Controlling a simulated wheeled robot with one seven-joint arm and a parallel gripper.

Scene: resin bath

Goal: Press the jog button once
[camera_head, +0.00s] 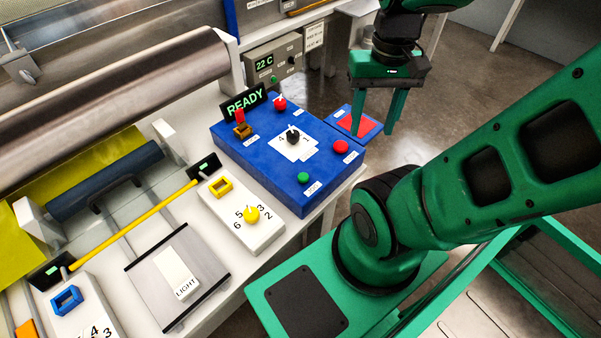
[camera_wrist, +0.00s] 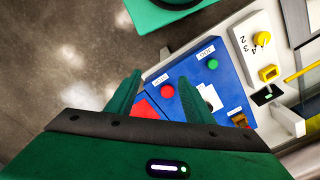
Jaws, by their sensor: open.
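Another red control (camera_head: 280,103) is at the back. My gripper (camera_head: 374,130) is open and empty, above and to the right of the box, fingers pointing down. It touches no button.
A black selector knob (camera_head: 293,137) and a red-topped switch (camera_head: 241,124) stand on the box near the READY display (camera_head: 245,102). A white panel with a yellow knob (camera_head: 252,214) stands to the left.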

